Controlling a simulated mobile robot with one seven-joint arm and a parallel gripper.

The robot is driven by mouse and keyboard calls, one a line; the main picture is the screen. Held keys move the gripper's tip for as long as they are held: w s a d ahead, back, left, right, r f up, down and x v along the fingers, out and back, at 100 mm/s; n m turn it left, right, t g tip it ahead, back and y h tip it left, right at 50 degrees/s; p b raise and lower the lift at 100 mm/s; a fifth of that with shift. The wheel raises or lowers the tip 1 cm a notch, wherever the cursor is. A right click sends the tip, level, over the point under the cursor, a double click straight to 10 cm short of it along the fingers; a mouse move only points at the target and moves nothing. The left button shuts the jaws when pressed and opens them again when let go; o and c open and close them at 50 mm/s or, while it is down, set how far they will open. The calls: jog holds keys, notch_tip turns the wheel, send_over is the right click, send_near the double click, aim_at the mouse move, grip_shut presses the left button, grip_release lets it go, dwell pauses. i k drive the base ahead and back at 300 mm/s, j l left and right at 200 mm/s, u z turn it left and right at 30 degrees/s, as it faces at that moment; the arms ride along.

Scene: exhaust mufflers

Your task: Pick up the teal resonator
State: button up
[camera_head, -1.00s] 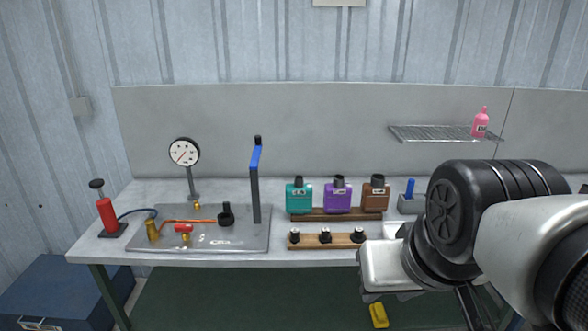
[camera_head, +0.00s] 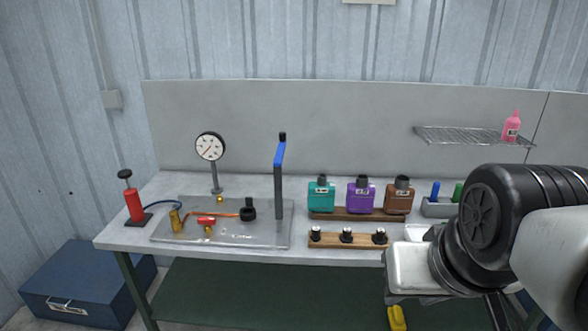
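The teal resonator (camera_head: 321,197) is a small box-shaped canister with a dark neck on top and a small label. It stands upright at the left end of a dark wooden rack (camera_head: 345,215) on the workbench. A purple one (camera_head: 360,196) and a brown one (camera_head: 398,200) stand in a row to its right. My arm fills the lower right of the view, to the right of and nearer than the rack. The gripper's fingers cannot be made out, so whether they are open or shut is not shown.
A lighter wooden block (camera_head: 330,239) with three dark-topped fittings lies in front of the rack. A blue-handled post (camera_head: 279,180) rises from a metal plate left of the teal resonator. A pressure gauge (camera_head: 210,147) and red pump (camera_head: 133,204) stand farther left. A wire shelf (camera_head: 455,135) hangs at right.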

aim_at(321, 192)
jog(key=i, duration=1.45)
jog(key=l, duration=0.1)
